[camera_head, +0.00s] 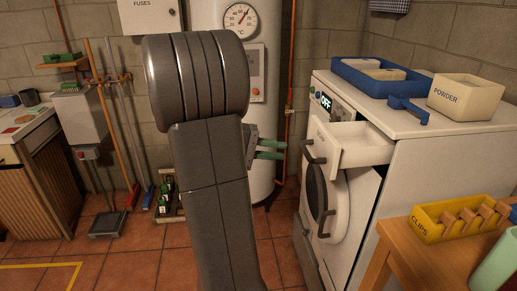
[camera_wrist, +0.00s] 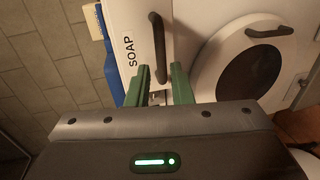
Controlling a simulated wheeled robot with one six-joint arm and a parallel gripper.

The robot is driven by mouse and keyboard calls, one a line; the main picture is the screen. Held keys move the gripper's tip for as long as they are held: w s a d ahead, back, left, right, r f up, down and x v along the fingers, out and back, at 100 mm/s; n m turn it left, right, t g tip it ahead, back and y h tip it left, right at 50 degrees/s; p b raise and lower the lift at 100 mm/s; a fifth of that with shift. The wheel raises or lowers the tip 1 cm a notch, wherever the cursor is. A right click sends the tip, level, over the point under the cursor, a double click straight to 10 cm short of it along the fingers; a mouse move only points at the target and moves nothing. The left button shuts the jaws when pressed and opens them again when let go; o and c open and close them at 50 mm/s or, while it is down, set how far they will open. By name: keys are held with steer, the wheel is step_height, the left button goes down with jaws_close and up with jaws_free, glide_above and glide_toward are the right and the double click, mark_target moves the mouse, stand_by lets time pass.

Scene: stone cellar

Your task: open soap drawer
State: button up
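The soap drawer (camera_head: 352,146) is white and stands pulled out from the upper front of the white washing machine (camera_head: 372,198). Its dark handle (camera_head: 314,153) is on its front. In the wrist view the drawer front (camera_wrist: 134,25) reads SOAP, and the curved handle (camera_wrist: 159,45) lies ahead of my fingers. My gripper (camera_head: 283,149) is open and empty, its green fingers apart and pointing at the handle. In the head view a small gap shows between fingertips and handle. In the wrist view the handle's end appears between the fingertips (camera_wrist: 160,70).
The machine's round door (camera_head: 345,205) is below the drawer. On top are a blue tray (camera_head: 345,76), a blue object (camera_head: 408,108) and a POWDER box (camera_head: 468,97). A wooden table (camera_head: 425,252) with a yellow CLIPS box (camera_head: 430,228) stands front right. A boiler (camera_head: 262,100) is behind my arm.

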mark_target(305, 153)
steer(key=shift+v, duration=2.3)
steer(key=x, duration=1.4)
steer(key=shift+s+a, duration=0.1)
